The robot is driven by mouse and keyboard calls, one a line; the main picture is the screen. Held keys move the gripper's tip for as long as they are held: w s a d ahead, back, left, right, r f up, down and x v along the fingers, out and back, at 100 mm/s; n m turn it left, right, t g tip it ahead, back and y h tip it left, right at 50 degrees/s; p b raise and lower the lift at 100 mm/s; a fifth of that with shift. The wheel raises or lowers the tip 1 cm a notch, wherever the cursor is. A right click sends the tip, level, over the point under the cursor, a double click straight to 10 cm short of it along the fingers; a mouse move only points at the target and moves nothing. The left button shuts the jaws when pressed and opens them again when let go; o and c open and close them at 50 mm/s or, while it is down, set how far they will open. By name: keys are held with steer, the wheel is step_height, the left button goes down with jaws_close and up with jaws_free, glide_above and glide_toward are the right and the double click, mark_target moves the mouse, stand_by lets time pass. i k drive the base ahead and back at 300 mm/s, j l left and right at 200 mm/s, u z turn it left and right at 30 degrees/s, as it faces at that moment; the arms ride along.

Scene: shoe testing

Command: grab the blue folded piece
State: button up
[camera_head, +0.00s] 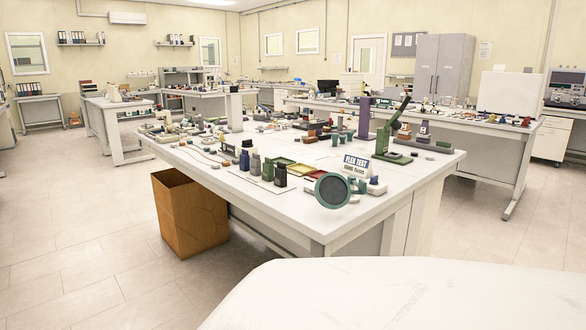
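I cannot clearly make out a blue folded piece at this distance. A small blue and whitish item (376,187) lies near the front right of the nearest white table (290,216), but I cannot tell whether it is folded. A white sign with blue lettering, "FLEX TEST" (357,166), stands just behind it. A dark round disc with a green rim (332,190) stands to its left. My gripper is not in view.
Dark bottles (255,165), shallow coloured trays (302,171) and a green lever device (391,132) crowd the table. An orange-brown bin (190,214) stands on the floor beside the table's left side. Open floor (70,225) lies to the left. More benches stand behind.

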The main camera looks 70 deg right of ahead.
mark_target(244, 164)
steer(key=z, duration=2)
